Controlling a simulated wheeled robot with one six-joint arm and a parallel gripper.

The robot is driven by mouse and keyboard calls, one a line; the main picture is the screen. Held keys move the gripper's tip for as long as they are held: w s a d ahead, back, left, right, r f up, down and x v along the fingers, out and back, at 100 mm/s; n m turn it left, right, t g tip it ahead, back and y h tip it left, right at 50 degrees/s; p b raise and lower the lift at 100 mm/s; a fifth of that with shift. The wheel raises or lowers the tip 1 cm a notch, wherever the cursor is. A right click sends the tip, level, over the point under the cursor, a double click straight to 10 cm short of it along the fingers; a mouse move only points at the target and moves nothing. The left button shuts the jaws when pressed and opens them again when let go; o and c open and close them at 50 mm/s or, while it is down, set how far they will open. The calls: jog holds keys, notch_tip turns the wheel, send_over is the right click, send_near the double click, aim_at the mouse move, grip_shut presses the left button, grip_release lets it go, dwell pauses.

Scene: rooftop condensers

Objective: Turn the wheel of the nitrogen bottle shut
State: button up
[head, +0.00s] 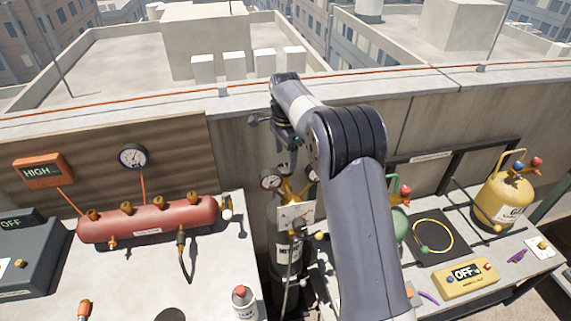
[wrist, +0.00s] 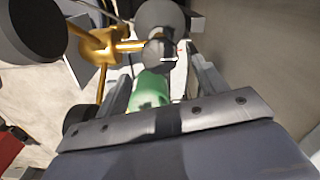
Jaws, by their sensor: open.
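The nitrogen bottle (head: 288,255) stands dark and upright in the gap between two benches in the head view. A brass regulator with round gauges (head: 271,179) sits at its top, and a pale plate (head: 296,213) hangs in front. My gripper (head: 291,158) is just above the bottle's top. In the wrist view my gripper (wrist: 160,72) is open. A green rounded part (wrist: 150,90) shows between its fingers, with the brass fitting (wrist: 95,43) and dark round gauges (wrist: 30,32) beyond. I cannot tell whether the green part is the wheel or whether the fingers touch it.
A red tank (head: 147,222) and a white bottle (head: 244,302) are on the left bench. The right bench holds a yellow cylinder (head: 503,202), a yellow OFF box (head: 466,280) and a coiled hose (head: 432,238). A parapet wall (head: 240,140) stands close behind the bottle.

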aim_at(286, 167)
notch_tip(286, 167, up, 6)
jog(key=shift+r, duration=0.25)
jog(key=shift+f, duration=0.15)
notch_tip(286, 167, down, 11)
jog(key=shift+r+p, duration=0.1)
jog(key=shift+p, duration=0.55)
jog(key=shift+r, duration=0.1)
